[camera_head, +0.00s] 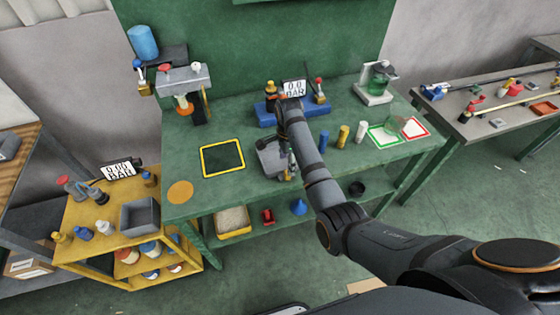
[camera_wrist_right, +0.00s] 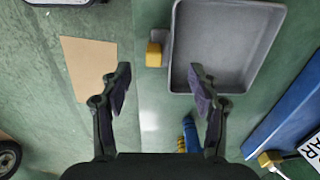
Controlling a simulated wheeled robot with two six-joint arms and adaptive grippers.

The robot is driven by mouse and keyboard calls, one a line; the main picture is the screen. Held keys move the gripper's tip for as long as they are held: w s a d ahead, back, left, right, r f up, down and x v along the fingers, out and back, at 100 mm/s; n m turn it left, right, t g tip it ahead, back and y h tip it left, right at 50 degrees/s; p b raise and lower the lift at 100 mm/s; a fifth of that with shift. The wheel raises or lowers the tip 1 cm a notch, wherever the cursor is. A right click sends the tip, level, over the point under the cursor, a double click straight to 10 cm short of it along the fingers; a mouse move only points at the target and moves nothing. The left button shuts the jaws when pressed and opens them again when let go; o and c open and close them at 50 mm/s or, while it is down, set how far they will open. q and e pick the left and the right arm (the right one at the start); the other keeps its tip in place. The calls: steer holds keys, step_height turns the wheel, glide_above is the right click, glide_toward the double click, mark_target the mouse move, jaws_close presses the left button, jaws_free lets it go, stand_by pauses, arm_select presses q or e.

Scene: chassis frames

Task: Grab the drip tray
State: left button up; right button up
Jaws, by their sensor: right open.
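In the right wrist view the tray (camera_wrist_right: 228,45) lies at the top, right of centre. A small yellow block (camera_wrist_right: 155,52) sits at its left side. My right gripper (camera_wrist_right: 160,82) is open and empty. The yellow block appears ahead of the gap between its fingers, and the right finger overlaps the tray's near left corner in the picture. In the head view the gripper (camera_head: 287,168) is small and close to the tray. My left gripper is not in view.
A blue base with a pressure display (camera_head: 293,88) stands behind the tray. A blue cylinder (camera_head: 323,141) and a yellow cylinder (camera_head: 342,136) stand to the right. A yellow-framed dark square (camera_head: 222,158) lies to the left. A yellow cart (camera_head: 90,210) stands at the left.

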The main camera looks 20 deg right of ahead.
mark_target(286, 170)
step_height(286, 170, down, 5)
steer(key=shift+r+p, duration=0.2)
steer(key=shift+p, duration=0.55)
steer(key=shift+f, duration=0.45)
jaws_close()
